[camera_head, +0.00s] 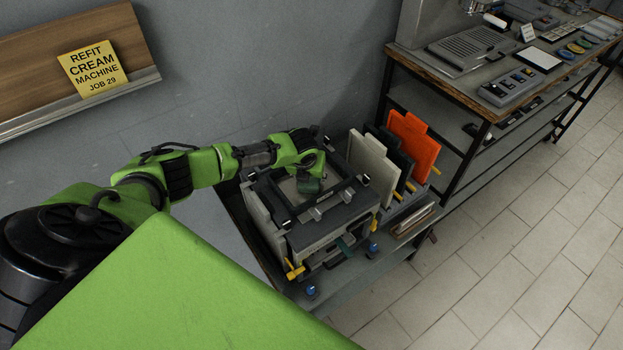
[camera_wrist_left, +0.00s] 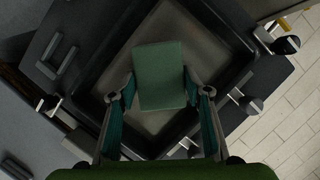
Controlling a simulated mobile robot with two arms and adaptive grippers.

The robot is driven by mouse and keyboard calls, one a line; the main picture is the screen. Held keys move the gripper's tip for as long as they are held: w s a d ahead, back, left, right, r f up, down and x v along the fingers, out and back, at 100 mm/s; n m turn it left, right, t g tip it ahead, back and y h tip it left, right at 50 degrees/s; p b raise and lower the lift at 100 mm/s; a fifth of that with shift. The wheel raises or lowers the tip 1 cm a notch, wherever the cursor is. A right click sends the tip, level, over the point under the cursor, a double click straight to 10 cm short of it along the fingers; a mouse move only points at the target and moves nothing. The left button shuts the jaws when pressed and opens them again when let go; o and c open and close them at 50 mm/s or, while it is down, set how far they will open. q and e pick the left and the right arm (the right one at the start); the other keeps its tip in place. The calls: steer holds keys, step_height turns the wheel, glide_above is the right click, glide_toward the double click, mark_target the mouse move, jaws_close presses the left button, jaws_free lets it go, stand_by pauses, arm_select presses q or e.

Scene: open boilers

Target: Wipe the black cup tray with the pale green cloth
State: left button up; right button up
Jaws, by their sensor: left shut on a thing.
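The black cup tray (camera_head: 345,197) sits on top of the cream machine, with a raised dark rim around a grey recessed floor. In the left wrist view the tray's rim (camera_wrist_left: 101,68) surrounds the floor on all sides. My left gripper (camera_head: 307,173) reaches over the tray from the left. Its fingers (camera_wrist_left: 161,95) are shut on the pale green cloth (camera_wrist_left: 160,62), a folded block that looks muted green. The cloth also shows in the head view (camera_head: 309,186), over the tray floor. I cannot tell whether it touches the floor. My right gripper is not in view.
Upright cream, black and orange panels (camera_head: 413,146) stand right of the machine (camera_head: 322,240). Yellow and blue-tipped handles stick out at its front. A grey wall (camera_head: 250,70) is close behind. A longer bench (camera_head: 490,112) with parts stands at the upper right.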

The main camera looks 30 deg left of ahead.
arm_select(q)
step_height(320, 180, up, 4)
steer(key=p, duration=0.3)
steer(key=shift+a+r+p, duration=0.1)
steer(key=shift+r+p, duration=0.1)
steer(key=shift+p, duration=0.2)
steer(key=shift+r, duration=0.9)
steer(key=shift+r, duration=1.5)
